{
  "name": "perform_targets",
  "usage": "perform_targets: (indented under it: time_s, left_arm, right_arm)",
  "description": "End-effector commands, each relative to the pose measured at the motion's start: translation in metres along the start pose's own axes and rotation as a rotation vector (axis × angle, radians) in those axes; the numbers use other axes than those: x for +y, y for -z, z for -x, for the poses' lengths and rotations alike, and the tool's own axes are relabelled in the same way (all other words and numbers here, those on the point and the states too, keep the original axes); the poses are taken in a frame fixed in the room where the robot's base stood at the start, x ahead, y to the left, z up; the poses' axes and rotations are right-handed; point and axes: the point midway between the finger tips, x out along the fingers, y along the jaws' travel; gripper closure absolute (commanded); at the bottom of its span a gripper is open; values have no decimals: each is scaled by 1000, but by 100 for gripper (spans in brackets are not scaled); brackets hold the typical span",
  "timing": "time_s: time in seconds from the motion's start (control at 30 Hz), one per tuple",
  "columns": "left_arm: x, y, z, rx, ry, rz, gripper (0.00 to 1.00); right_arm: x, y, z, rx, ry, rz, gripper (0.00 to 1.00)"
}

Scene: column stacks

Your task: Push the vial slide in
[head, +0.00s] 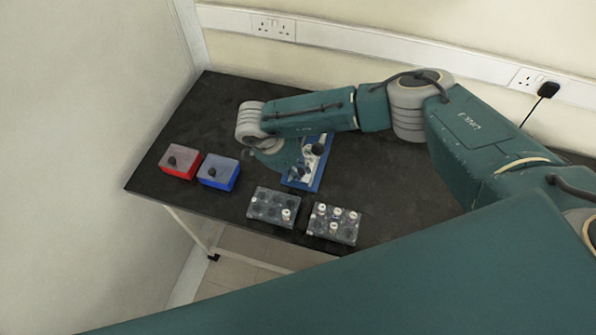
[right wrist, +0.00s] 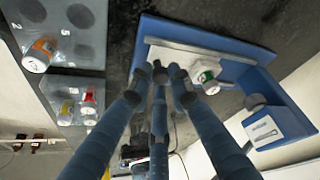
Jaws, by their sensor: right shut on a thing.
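The blue vial station (head: 316,177) stands on the dark table, partly hidden under my right wrist. In the right wrist view its blue frame (right wrist: 275,82) surrounds a pale vial slide (right wrist: 165,54) with a grey bar along it. A white vial with a green and red label (right wrist: 207,75) sits at the slide, behind my fingers. My right gripper (right wrist: 160,74) has its three fingers drawn together at the slide's edge, shut on it; the exact contact is hard to see. In the head view the fingers are mostly hidden. My left gripper is not in view.
Two grey vial racks (head: 262,212) (head: 346,238) stand at the table's front edge, holding several white-capped vials. A red box (head: 178,172) and a blue box (head: 222,185) with dark knobs stand at the left. The table behind these boxes is clear.

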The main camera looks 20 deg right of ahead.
Motion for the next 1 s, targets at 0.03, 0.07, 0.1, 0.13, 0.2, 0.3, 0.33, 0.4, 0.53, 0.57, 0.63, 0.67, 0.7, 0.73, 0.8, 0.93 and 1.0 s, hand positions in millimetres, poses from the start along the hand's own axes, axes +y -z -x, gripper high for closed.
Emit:
perform_targets:
  time_s: [0.03, 0.07, 0.1, 0.13, 0.2, 0.3, 0.33, 0.4, 0.53, 0.57, 0.63, 0.67, 0.7, 0.73, 0.8, 0.93, 1.0]
  left_arm:
    - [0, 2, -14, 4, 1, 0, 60]
    - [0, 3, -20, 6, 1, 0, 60]
    - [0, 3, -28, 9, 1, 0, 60]
    - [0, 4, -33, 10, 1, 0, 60]
    - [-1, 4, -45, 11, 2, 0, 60]
    - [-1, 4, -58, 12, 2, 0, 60]
    - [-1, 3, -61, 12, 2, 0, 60]
    - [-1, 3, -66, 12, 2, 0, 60]
    - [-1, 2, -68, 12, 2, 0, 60]
    - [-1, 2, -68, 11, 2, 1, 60]
    - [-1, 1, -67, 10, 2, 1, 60]
    - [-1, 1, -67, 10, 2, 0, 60]
    - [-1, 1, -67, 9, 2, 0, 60]
    - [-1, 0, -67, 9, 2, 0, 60]
    - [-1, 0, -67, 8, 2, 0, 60]
    - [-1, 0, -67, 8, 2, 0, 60]
    - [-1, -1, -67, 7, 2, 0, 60]
  right_arm:
    - [-9, 6, -8, 6, 4, -7, 100]
    - [-13, 10, -10, 7, 4, -8, 100]
    - [-19, 16, -13, 7, 4, -9, 100]
    - [-23, 20, -16, 8, 3, -10, 100]
    - [-33, 29, -19, 7, 4, -9, 100]
    - [-45, 40, -22, 7, 4, -8, 100]
    - [-48, 43, -22, 7, 4, -8, 100]
    - [-53, 48, -23, 5, 3, -7, 100]
    - [-57, 54, -22, 5, 3, -4, 100]
    - [-57, 55, -22, 5, 3, -4, 100]
    - [-58, 56, -21, 6, 4, -5, 100]
    - [-58, 56, -20, 6, 4, -5, 100]
    - [-58, 57, -20, 7, 4, -6, 100]
    - [-58, 57, -20, 7, 5, -6, 100]
    - [-59, 58, -20, 8, 6, -7, 100]
    - [-59, 58, -20, 8, 6, -8, 63]
    - [-59, 57, -20, 7, 6, -7, 63]
